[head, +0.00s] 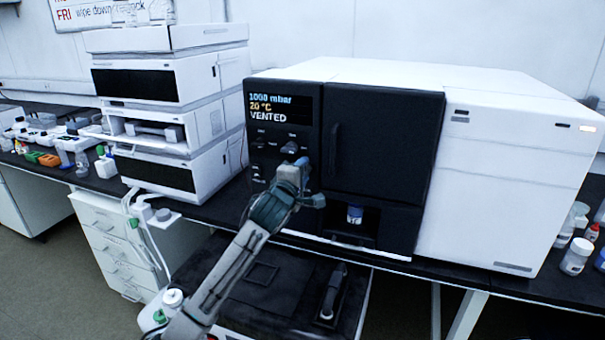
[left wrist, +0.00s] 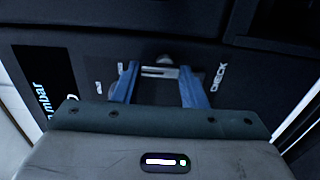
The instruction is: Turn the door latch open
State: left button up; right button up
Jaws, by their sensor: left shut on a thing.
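The door (head: 385,145) is the dark front panel of a large white instrument, with a vertical handle (head: 334,150); it looks closed. The latch is a light metal bar on the black control panel left of the door, seen in the left wrist view (left wrist: 160,72). My left gripper (head: 301,164) is at this panel in the head view, and its blue fingers (left wrist: 160,76) have the latch between them in the wrist view. It is shut on the latch, which lies roughly across the gap. In the head view the gripper mostly hides the latch. My right gripper is in neither view.
A display (head: 270,107) above reads VENTED. Small knobs (head: 289,147) sit close to the gripper. A small blue-capped vial (head: 354,214) stands in a recess below the door. A stacked white unit (head: 160,110) is on the left, and bottles (head: 576,255) stand at the right.

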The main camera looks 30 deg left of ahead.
pick_arm(q)
jog(key=o, duration=1)
jog(key=shift+s, duration=0.1)
jog(key=b+v, duration=0.2)
jog(key=v, duration=0.8)
jog(key=shift+s, duration=0.35)
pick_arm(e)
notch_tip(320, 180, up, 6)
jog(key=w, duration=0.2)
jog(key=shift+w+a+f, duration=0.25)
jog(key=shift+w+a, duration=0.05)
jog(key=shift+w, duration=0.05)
pick_arm(q)
jog(key=shift+f, duration=0.15)
